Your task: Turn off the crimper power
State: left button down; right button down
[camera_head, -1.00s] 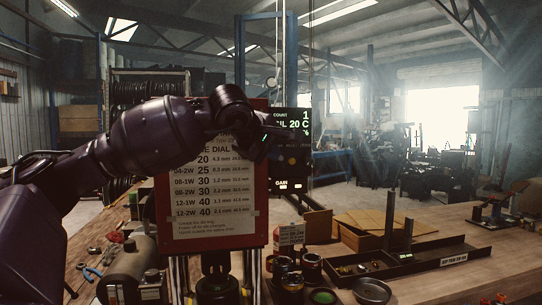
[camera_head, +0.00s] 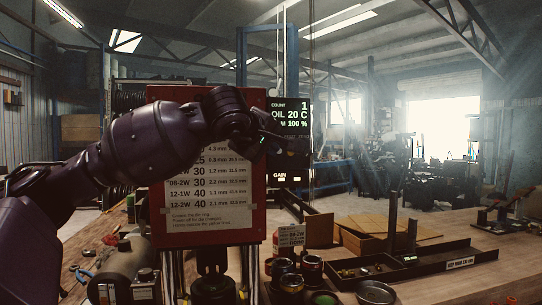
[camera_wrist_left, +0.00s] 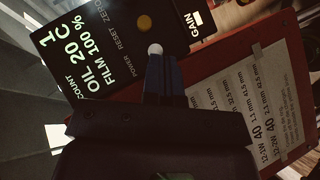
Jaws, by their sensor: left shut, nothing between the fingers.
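The crimper is a red machine with a white dial chart (camera_head: 205,190); its black control panel (camera_head: 290,117) sits at the right and reads count 1, oil 20 C, film 100 %. In the left wrist view the panel (camera_wrist_left: 85,38) carries the labels POWER, RESET, ZERO and GAIN. A white round button (camera_wrist_left: 155,49) lies by POWER and a yellow one (camera_wrist_left: 144,22) by RESET. My left gripper (camera_head: 285,146) is shut and empty in front of the panel. Its tips (camera_wrist_left: 161,62) appear right at the white button; contact cannot be told. In the head view it hides the buttons. My right gripper is out of view.
A wooden workbench (camera_head: 445,270) spreads below and right. The air right of the panel is clear.

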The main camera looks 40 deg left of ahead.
pick_arm(q)
jog(key=shift+f+m+t+y+b, duration=0.35)
jog(key=shift+f+b, duration=0.25)
jog(key=shift+b, duration=0.45)
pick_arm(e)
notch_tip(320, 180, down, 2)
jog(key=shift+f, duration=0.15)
pick_arm(q)
jog(key=shift+f+b, duration=0.2)
jog(key=shift+b, duration=0.2)
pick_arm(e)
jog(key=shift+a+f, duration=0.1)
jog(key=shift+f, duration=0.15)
pick_arm(q)
jog(key=shift+s+r, duration=0.1)
jog(key=shift+r, duration=0.05)
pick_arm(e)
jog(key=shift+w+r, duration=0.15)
pick_arm(q)
jog(key=a+v, duration=0.2)
jog(key=v, duration=1)
jog(key=shift+s+d, duration=0.15)
jog(key=shift+s, duration=0.5)
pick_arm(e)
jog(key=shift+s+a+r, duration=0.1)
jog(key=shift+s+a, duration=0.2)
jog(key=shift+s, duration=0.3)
